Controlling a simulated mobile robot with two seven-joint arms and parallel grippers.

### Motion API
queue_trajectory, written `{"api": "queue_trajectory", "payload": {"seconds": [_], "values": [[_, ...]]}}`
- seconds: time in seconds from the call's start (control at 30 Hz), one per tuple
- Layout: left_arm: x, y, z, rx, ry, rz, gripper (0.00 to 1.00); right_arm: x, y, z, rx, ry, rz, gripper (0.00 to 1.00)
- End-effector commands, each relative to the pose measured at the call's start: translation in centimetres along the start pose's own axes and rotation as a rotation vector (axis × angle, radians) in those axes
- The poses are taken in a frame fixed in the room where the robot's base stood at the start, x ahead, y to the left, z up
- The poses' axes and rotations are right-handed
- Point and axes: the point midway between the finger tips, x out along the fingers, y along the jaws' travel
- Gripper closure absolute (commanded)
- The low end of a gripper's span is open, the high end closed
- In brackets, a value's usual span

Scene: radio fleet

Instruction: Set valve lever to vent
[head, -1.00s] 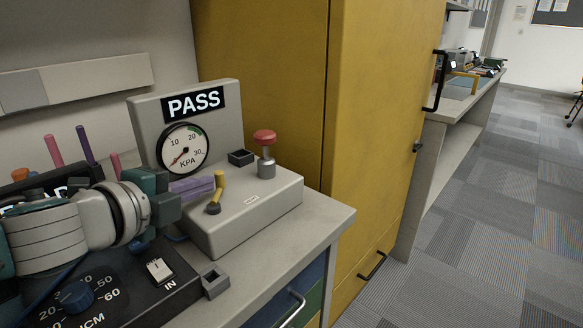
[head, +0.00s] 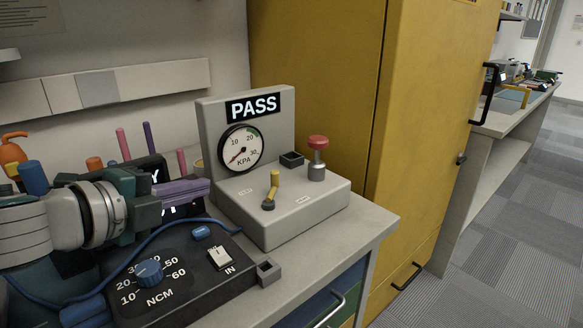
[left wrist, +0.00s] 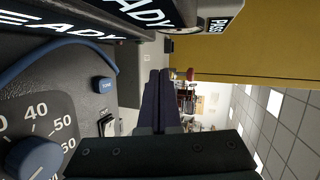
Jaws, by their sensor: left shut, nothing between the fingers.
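The yellow valve lever (head: 272,188) stands on a dark pivot on top of the grey test box (head: 295,222). It points up and slightly away, between two small labels too small to read. A gauge (head: 241,148) in KPA with a PASS sign (head: 253,107) stands behind it; its needle points to the low end. My left gripper (head: 206,188) is shut and empty, to the left of the lever and apart from it. Its fingers (left wrist: 160,100) also show shut in the left wrist view, where I cannot make out the lever. My right gripper is out of view.
A red knob (head: 317,143) and a small dark tray (head: 292,159) are on the box. A black NCM unit (head: 190,272) with a blue dial and cable lies in front, below my left arm. Several coloured handles stand behind the arm. A yellow cabinet (head: 430,120) borders the bench on the right.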

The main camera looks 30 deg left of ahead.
Motion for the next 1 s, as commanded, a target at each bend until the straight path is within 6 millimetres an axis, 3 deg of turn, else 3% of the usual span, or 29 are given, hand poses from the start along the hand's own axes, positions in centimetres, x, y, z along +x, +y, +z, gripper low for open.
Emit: {"api": "queue_trajectory", "payload": {"seconds": [0.23,0.73,0.87,1.0], "values": [[-2.6,0.0,1.1,0.001,0.001,0.002,1.00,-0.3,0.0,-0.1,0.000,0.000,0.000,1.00],[-3.2,-0.2,1.3,-0.012,-0.006,0.001,1.00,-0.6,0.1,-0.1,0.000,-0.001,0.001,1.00],[-4.0,-1.2,0.9,-0.117,-0.065,0.017,1.00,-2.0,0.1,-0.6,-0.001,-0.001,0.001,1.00],[-6.2,-2.4,-0.2,-0.380,-0.209,0.085,1.00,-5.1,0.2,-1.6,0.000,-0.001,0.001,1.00]]}}
